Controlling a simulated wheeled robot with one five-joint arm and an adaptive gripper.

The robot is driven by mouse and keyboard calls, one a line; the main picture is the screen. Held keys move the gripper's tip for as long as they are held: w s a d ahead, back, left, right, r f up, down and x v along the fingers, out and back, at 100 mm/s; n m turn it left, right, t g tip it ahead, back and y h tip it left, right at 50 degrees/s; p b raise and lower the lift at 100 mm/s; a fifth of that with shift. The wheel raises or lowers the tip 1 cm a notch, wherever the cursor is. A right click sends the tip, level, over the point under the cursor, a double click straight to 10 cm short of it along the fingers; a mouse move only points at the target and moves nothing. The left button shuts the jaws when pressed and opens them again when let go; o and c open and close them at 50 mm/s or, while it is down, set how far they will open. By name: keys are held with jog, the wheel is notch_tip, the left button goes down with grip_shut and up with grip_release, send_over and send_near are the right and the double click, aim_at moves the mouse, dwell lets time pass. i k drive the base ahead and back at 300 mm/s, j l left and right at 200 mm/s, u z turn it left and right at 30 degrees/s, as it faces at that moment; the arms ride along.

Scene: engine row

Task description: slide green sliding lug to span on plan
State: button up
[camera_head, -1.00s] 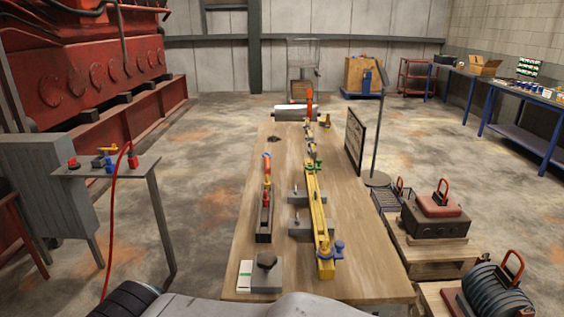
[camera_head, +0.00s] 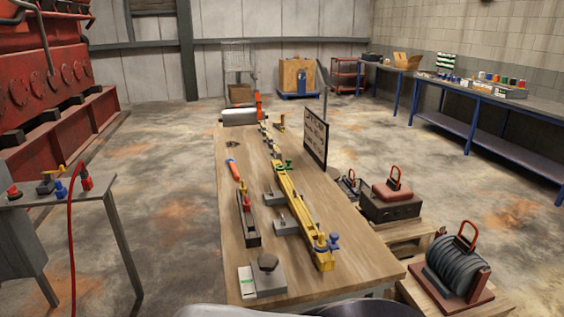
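The green lug (camera_head: 286,166) sits on the yellow beam (camera_head: 302,215), toward its far end, on the wooden workbench (camera_head: 235,195). A blue knobbed part (camera_head: 332,242) is at the beam's near end. A dark upright board (camera_head: 316,137) with pale markings stands at the bench's right edge; its writing is too small to read, and I cannot tell whether it is the plan. My gripper is not in view; only a grey part of my own body shows at the bottom edge.
A dark channel with an orange-and-blue handled tool (camera_head: 235,170) lies left of the beam. A grey block (camera_head: 268,280) is at the bench's near left. Pallets with a weight (camera_head: 390,204) and a coil (camera_head: 458,265) stand right. A small side table (camera_head: 75,185) stands left, with open floor between.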

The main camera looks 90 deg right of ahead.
aim_at(287, 167)
jog(key=i+l+z, duration=0.15)
jog(key=i+z, duration=0.75)
jog(key=i+j+z, duration=0.25)
jog(key=i+z, duration=0.2)
jog(key=i+l+z, duration=0.1)
jog(key=i+z, duration=0.2)
jog(key=z, duration=0.15)
jog(key=i+z, duration=0.3)
jog(key=z, duration=0.15)
jog(key=i+j+z, duration=0.1)
jog(key=i+z, duration=0.2)
jog(key=z, duration=0.15)
jog(key=i+j+z, duration=0.2)
jog(key=z, duration=0.25)
jog(key=i+z, duration=0.65)
jog(key=z, duration=0.2)
jog(key=i+j+z, duration=0.15)
jog(key=i+z, duration=0.25)
jog(key=i+j+z, duration=0.2)
jog(key=z, duration=0.2)
